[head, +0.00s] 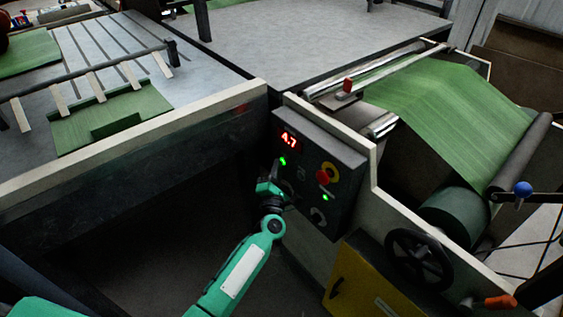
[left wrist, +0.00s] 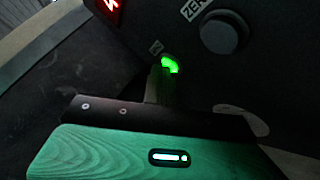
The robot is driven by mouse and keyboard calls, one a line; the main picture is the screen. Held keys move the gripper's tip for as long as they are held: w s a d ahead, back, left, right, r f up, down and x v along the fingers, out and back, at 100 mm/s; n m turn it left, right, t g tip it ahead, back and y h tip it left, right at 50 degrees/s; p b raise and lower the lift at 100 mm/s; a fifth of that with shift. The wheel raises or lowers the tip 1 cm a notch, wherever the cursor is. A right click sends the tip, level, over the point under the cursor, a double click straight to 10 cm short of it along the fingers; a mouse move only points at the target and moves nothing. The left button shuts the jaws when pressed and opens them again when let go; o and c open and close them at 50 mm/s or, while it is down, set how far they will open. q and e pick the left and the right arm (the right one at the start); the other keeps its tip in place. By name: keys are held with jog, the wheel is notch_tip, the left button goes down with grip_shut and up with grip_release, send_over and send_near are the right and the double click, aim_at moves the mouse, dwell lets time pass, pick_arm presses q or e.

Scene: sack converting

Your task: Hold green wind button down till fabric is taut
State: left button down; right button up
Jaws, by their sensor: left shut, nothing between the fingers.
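The control box (head: 318,160) has a red display (head: 288,140) reading 4.7. A lit green button (head: 283,161) sits below the display, and another green light (head: 325,197) is lower right. My left gripper (head: 277,170) is shut and empty, its tips at the upper green button. In the left wrist view the finger (left wrist: 160,85) overlaps the lower part of the glowing green button (left wrist: 169,64); I cannot tell whether it is pressed in. The green fabric (head: 455,105) runs over rollers at the right and looks fairly flat. My right gripper is out of view.
A red button on a yellow ring (head: 325,175) is close right of my gripper. A black handwheel (head: 420,258) and yellow cabinet (head: 360,285) stand lower right. A pale-edged machine wall (head: 150,128) runs along the left. A round button (left wrist: 222,35) shows in the wrist view.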

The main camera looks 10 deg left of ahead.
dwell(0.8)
pick_arm(q)
jog(key=shift+s+a, duration=0.5)
jog(key=shift+s, duration=0.15)
jog(key=s+a, duration=0.1)
jog(key=s, duration=0.1)
jog(key=s+a+p, duration=0.1)
jog(key=s+a, duration=0.1)
dwell(0.4)
dwell(0.8)
